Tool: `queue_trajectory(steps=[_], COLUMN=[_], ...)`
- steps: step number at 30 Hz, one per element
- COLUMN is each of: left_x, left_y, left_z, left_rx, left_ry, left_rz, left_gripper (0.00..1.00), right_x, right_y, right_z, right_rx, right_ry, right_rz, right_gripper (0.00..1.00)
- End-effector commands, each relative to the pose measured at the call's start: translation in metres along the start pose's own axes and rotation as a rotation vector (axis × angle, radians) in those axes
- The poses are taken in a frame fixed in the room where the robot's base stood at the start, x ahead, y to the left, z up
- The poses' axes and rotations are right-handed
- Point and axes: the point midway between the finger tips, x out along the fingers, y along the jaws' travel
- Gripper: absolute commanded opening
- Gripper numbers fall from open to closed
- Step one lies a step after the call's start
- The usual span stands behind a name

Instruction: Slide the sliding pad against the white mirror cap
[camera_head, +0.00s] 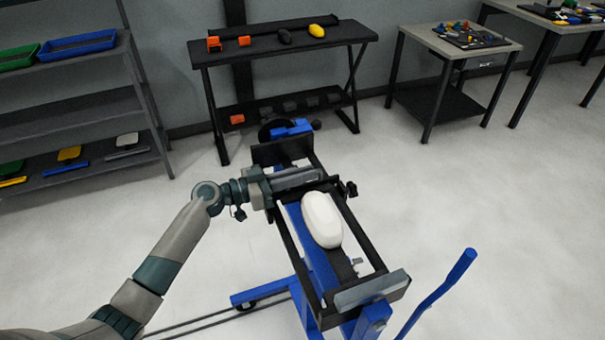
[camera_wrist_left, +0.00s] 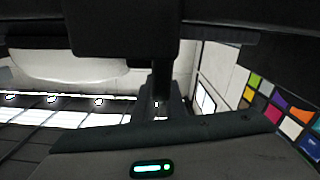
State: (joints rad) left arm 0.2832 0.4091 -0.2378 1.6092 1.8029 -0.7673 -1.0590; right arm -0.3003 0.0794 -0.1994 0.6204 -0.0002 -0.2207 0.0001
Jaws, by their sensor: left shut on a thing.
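The white mirror cap (camera_head: 321,220) lies lengthwise on the blue and black stand, between its two long black rails. It also shows as a pale rounded shape at the upper left of the left wrist view (camera_wrist_left: 65,66). The sliding pad (camera_head: 325,185) looks like the dark crosspiece between the rails, just beyond the cap's far end; the arm partly hides it. My left gripper (camera_head: 305,177) reaches in from the left over the rails and is shut on this pad. Whether the pad touches the cap is unclear. My right gripper is not in view.
The stand has a grey-faced end plate (camera_head: 370,291) at its near end and a black plate (camera_head: 281,152) at its far end. A blue handle (camera_head: 440,292) rises at the right. A dark table (camera_head: 285,44) stands behind. The floor around is clear.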

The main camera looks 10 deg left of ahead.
Motion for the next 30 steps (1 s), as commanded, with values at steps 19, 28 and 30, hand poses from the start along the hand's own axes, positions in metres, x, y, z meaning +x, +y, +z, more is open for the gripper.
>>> queue_trajectory(steps=[19, 28, 30], left_x=[0.000, 0.000, 0.000], left_y=[0.031, 0.031, 0.031], left_z=[0.006, 0.006, 0.006], left_rx=[-0.002, -0.001, -0.001], left_ry=[0.001, 0.001, 0.001], left_rz=[-0.001, -0.001, -0.001], left_gripper=[0.16, 0.28, 0.28], right_x=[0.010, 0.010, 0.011], right_y=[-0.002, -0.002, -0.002], right_z=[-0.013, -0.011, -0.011], right_rx=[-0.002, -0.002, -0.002], right_ry=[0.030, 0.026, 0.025], right_rz=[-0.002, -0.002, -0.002], right_gripper=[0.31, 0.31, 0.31])
